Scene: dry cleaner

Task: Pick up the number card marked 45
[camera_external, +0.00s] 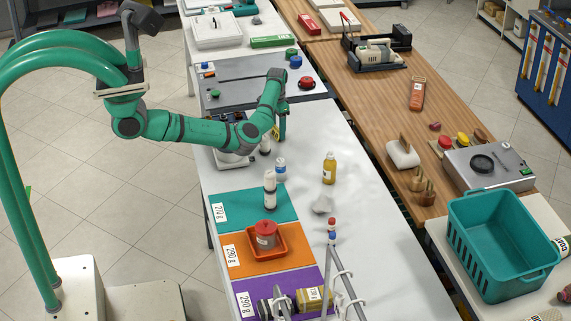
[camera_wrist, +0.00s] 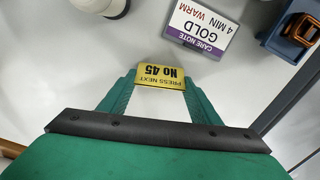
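The yellow number card marked "No 45" (camera_wrist: 160,77) shows upside down in the wrist view. It spans the gap between my green fingertips, with a finger against each side edge. My gripper (camera_wrist: 160,84) looks shut on it. In the external view my gripper (camera_external: 281,132) points down over the white table's far part, with a small patch of yellow at its fingers. Whether the card is clear of the table is hard to tell.
A purple-and-white care note (camera_wrist: 198,28) and a blue holder with an orange item (camera_wrist: 292,34) lie beyond the card. Small bottles (camera_external: 280,166) stand close to my gripper. An amber bottle (camera_external: 329,168) stands to the right. The white table's right side is mostly clear.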

